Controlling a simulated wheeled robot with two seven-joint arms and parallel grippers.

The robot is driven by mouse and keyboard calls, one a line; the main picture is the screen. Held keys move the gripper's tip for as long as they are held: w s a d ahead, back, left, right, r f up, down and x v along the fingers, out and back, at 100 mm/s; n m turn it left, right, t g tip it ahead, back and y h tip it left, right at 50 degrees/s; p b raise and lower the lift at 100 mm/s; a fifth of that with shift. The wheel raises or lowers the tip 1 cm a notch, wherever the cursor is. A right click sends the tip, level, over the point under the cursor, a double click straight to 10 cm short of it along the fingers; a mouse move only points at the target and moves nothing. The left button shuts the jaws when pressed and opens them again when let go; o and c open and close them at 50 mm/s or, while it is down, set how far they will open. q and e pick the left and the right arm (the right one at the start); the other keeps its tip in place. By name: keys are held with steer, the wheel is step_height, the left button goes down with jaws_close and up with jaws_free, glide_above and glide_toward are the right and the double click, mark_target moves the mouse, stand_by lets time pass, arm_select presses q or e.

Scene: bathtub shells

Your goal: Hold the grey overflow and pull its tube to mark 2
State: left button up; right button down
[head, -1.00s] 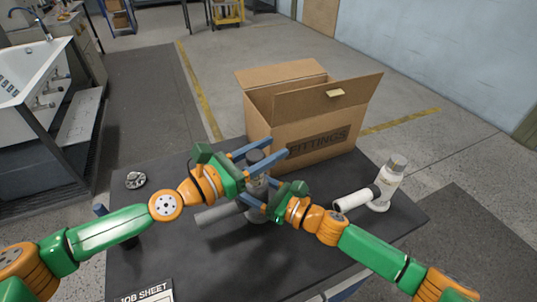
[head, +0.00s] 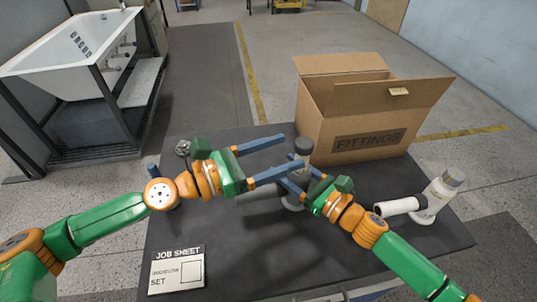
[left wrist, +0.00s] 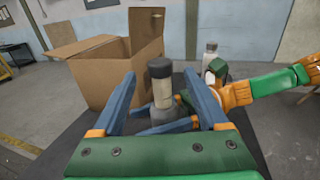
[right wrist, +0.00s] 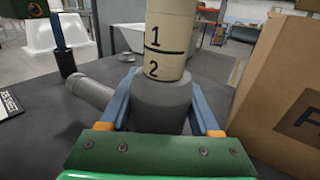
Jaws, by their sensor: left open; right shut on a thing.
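The grey overflow (right wrist: 162,100) stands upright on the dark table. Its cream tube (right wrist: 165,30) rises from the grey collar, with black marks 1 and 2 showing; the 2 sits just above the collar rim. A dark grey cap (left wrist: 160,68) tops the tube. My right gripper (head: 286,171) is shut on the grey body, one finger on each side. My left gripper (head: 294,152) is open and empty, its fingers pointing at the cap from the left. In the left wrist view the cap and tube lie between the fingers, seemingly just past the tips. The overflow's lower part is partly hidden in the head view.
A cardboard FITTINGS box (head: 360,130) stands open behind the overflow. A white overflow (head: 436,200) with a side pipe is at the right. A job sheet (head: 177,270) lies at front left. A small round metal part (head: 183,147) lies at back left.

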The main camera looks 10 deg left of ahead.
arm_select(q)
steer(key=shift+v, duration=1.75)
arm_select(e)
steer(key=shift+c, duration=0.2)
jaws_free()
steer(key=shift+w, duration=0.1)
steer(key=shift+d, duration=0.1)
